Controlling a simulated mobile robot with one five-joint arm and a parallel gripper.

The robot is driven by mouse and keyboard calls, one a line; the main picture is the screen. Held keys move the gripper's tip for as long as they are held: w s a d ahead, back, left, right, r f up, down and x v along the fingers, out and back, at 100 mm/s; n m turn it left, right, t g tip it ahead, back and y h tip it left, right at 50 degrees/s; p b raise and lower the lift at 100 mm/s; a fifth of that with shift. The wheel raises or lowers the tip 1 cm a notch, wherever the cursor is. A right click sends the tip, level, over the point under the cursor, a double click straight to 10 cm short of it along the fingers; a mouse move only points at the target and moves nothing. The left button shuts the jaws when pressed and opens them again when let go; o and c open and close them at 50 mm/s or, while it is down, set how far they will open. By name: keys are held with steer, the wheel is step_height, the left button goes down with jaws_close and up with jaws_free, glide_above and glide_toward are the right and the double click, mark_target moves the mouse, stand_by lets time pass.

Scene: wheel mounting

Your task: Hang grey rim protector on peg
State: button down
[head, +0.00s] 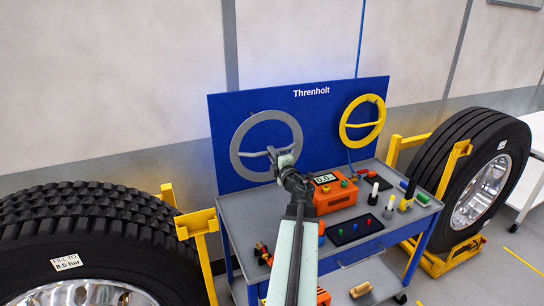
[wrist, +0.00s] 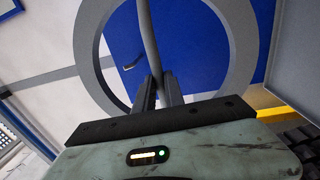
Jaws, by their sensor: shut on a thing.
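The grey rim protector (head: 236,150) is a flat ring with a bar across its middle. It is upright in front of the left part of the blue board (head: 223,108). My gripper (head: 281,157) is shut on its crossbar; in the wrist view the two dark fingers (wrist: 160,82) close on the bar, and the ring (wrist: 87,50) surrounds them. A small peg (wrist: 129,67) juts from the blue board, seen through the ring's opening left of the bar. The ring appears apart from the peg.
A yellow ring (head: 346,134) with a crossbar is on the board's right. The grey-topped trolley (head: 240,208) below bears an orange gauge box (head: 333,196), a dark tray (head: 353,231) and small tools. Large tyres (head: 75,215) stand at both sides, with yellow stands beside them.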

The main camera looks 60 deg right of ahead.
steer(key=shift+x, duration=2.8)
steer(key=shift+w+f, duration=0.15)
steer(key=shift+f, duration=0.1)
steer(key=x, duration=0.8)
steer(key=shift+d+f, duration=0.15)
steer(key=shift+f, duration=0.1)
steer(key=shift+w, duration=0.15)
steer(key=c, duration=1.3)
jaws_free()
steer(key=shift+c, duration=0.2)
